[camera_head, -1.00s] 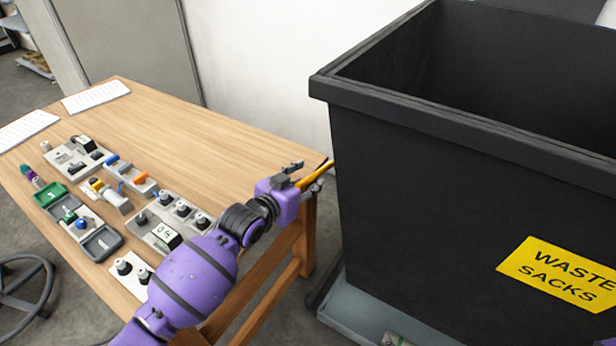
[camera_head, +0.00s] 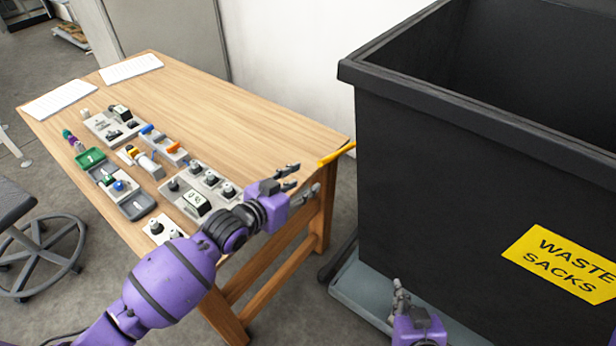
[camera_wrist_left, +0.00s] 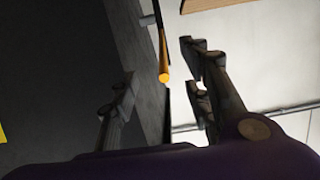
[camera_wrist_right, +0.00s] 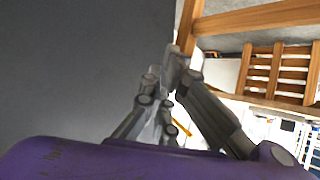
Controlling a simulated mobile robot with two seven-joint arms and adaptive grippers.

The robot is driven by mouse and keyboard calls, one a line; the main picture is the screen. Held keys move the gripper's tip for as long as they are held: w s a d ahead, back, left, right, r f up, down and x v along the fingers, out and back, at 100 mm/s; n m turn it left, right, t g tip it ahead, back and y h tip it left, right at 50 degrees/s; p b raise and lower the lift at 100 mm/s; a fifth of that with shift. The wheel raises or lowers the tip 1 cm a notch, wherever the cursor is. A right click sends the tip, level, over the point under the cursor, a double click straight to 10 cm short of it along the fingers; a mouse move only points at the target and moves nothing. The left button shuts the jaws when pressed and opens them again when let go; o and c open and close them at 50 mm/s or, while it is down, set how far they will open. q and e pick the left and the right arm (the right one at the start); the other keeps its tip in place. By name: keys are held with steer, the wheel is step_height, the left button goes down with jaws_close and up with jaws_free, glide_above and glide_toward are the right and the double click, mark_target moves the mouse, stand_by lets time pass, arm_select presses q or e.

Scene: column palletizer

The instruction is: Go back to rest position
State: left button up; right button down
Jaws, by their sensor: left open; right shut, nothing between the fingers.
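My left gripper (camera_head: 303,182) is open and empty in the head view, near the table's right end and in front of the black bin's left side. Its two spread fingers also show in the left wrist view (camera_wrist_left: 160,90), with nothing held between them. A thin yellow stick (camera_head: 337,155) lies just beyond the fingertips, apart from them. Its orange-yellow end shows in the left wrist view (camera_wrist_left: 164,72). My right gripper (camera_head: 400,295) is at the bottom of the head view, in front of the bin. Its fingers are closed together and empty in the right wrist view (camera_wrist_right: 166,85).
The large black bin (camera_head: 430,180) with a yellow waste sacks label (camera_head: 562,262) fills the right side. The wooden table (camera_head: 230,110) holds several switch boxes and small parts. A wheeled stool (camera_head: 35,235) stands at the left.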

arm_select(q)
steer(key=shift+s+a, duration=0.1)
steer(key=shift+s, duration=0.05)
steer(key=s+a+f+n+g+y, duration=0.1)
steer(key=s+a+f, duration=0.4)
steer(key=s, duration=0.5)
steer(key=s+a+f+n+g+y, duration=0.1)
steer(key=s+a+f+n+y, duration=0.2)
steer(key=s+f, duration=0.6)
steer(key=s+a+f+n+y, duration=0.2)
steer(key=s+a+f+y, duration=0.2)
steer(key=s+a+f, duration=0.3)
steer(key=s, duration=0.5)
steer(key=shift+a+f+n+g, duration=0.2)
steer(key=shift+f+n+g, duration=0.15)
steer(key=shift+n+g, duration=0.05)
arm_select(e)
steer(key=s+a+f+g, duration=0.2)
steer(key=s+f, duration=0.6)
steer(key=shift+s+f+g, duration=0.15)
steer(key=shift+f+g, duration=0.15)
steer(key=shift+f, duration=0.1)
steer(key=shift+d, duration=0.1)
